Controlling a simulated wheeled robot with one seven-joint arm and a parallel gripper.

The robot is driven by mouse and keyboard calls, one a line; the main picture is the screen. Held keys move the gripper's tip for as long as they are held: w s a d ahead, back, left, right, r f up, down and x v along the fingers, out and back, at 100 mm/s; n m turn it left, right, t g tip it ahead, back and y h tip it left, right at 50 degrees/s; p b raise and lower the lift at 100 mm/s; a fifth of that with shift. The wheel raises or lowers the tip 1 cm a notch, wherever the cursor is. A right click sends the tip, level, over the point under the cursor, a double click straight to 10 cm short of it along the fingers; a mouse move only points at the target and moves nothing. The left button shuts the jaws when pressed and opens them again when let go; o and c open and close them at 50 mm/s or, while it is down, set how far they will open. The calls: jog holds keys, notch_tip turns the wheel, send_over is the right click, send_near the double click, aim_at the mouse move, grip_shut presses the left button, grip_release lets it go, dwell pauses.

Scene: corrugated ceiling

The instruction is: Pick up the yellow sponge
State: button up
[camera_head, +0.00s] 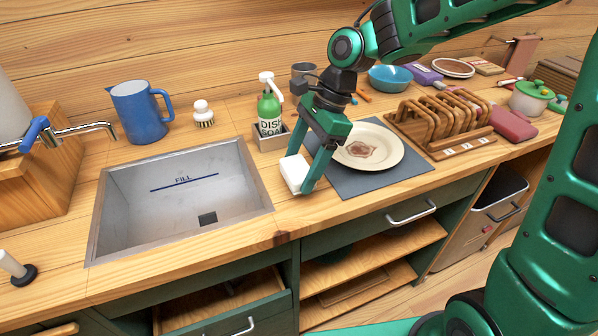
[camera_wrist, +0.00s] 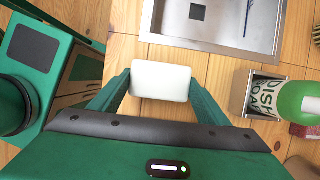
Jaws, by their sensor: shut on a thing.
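My gripper (camera_head: 303,172) is shut on a pale, nearly white block with rounded edges (camera_head: 294,174). The block looks like a sponge, but no yellow shows on it. In the wrist view, the block (camera_wrist: 161,81) sits between the two green fingers of my gripper (camera_wrist: 160,88). In the head view, it is over the wooden counter, between the sink and the grey mat. I cannot tell whether it touches the counter. No clearly yellow sponge shows elsewhere.
The metal sink (camera_head: 125,215) is left of my gripper. A green soap bottle (camera_head: 270,112) stands in a small caddy behind it. A cream plate (camera_head: 388,150) on the grey mat (camera_head: 360,186) and a wooden rack (camera_head: 440,125) are to the right. A blue pitcher (camera_head: 138,112) stands behind the sink.

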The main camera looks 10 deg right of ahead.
jog(key=shift+r, duration=0.9)
jog(key=s+a+r, duration=0.6)
jog(key=s+a, duration=0.2)
jog(key=shift+s+r, duration=0.25)
jog(key=shift+r, duration=0.05)
